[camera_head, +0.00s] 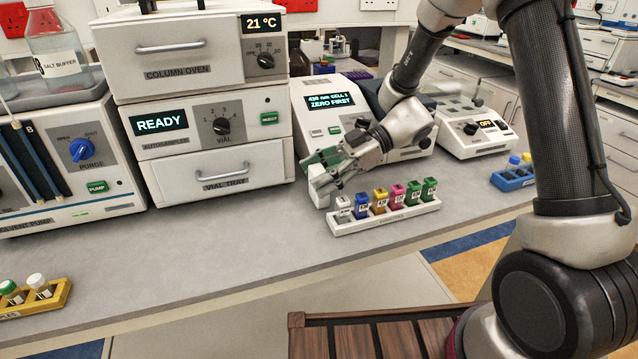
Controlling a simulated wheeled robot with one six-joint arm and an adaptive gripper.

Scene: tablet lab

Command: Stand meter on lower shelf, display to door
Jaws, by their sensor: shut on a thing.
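My gripper (327,181) is over the bench, in front of the instrument reading "ZERO FIRST" and just behind the left end of the small vial rack. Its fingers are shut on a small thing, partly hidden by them. A green part (324,156) shows at the fingers, but I cannot tell whether it belongs to the held thing or to the gripper. I cannot make out a separate hand-held meter. I see no shelf or door that I can name with certainty.
A white rack (385,221) with several coloured vials stands close to the gripper. The display instrument (335,103), column oven (190,50) and autosampler (205,128) stand behind. A blue rack (514,179) is at right, a yellow rack (52,302) at lower left. The front bench (200,255) is clear.

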